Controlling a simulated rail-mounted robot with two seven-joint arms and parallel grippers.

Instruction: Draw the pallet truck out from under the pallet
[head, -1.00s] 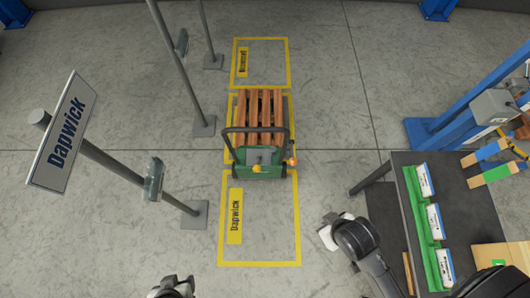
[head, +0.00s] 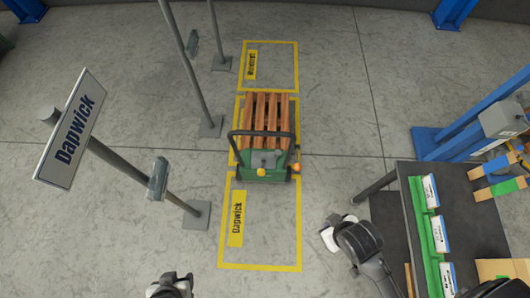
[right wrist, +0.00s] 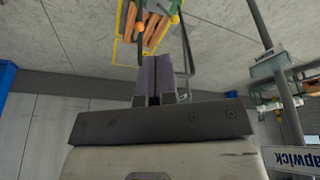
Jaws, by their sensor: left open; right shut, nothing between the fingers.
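The green pallet truck (head: 260,170) stands in the middle of the head view, with its dark hoop handle (head: 262,135) upright toward me. The wooden pallet (head: 267,107) lies behind it in the middle yellow bay; the truck's forks are hidden there. My left gripper (head: 170,283) is at the bottom edge, well short of the truck, and its fingers are hard to see. My right gripper (right wrist: 162,78) is shut and empty in its wrist view, with the pallet (right wrist: 154,28) beyond its tips. In the head view it is right of the near bay, apart from the truck.
The near yellow bay marked Dapwick (head: 237,218) is empty floor. Sign posts with a Dapwick sign (head: 70,130) stand at left.

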